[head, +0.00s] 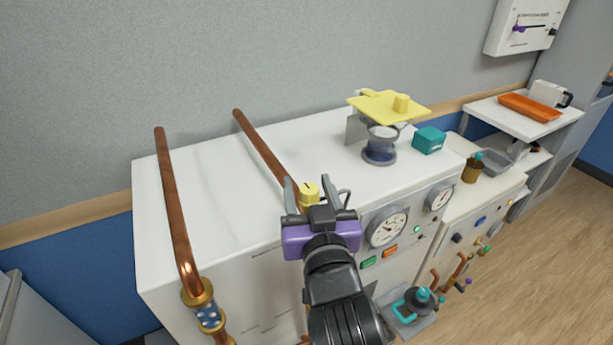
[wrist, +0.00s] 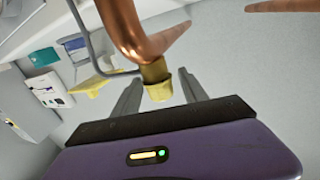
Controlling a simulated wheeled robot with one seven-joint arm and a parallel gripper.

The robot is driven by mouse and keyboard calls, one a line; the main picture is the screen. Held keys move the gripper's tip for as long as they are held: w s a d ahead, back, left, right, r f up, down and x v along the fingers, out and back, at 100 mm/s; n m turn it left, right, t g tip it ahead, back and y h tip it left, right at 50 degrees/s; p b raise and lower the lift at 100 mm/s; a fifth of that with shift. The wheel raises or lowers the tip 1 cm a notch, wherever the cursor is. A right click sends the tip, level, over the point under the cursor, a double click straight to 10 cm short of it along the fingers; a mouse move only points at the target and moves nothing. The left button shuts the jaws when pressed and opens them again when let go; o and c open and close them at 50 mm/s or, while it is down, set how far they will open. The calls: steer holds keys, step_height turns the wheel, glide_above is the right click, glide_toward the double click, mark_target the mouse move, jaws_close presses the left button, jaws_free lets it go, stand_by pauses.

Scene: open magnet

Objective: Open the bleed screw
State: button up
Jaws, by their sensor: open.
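The bleed screw appears to be the slotted yellow knob (head: 309,192) at the front end of a copper pipe (head: 264,146) on the white cabinet. In the wrist view, the yellow end (wrist: 159,92) shows below a brass collar (wrist: 155,72) on the pipe. My gripper (head: 307,183) is open, with one finger on each side of the knob. The wrist view also shows my gripper (wrist: 159,77) with the yellow end between its fingers and a gap on both sides. The purple gripper body hides what lies below the knob in the head view.
A thin grey wire loop (head: 345,196) stands just right of the knob. A second copper pipe (head: 171,205) runs at left. Gauges (head: 388,228) sit on the cabinet front. A yellow plate (head: 388,105) and teal box (head: 429,140) are at back right.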

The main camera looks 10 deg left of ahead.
steer(key=shift+x, duration=1.1)
jaws_close()
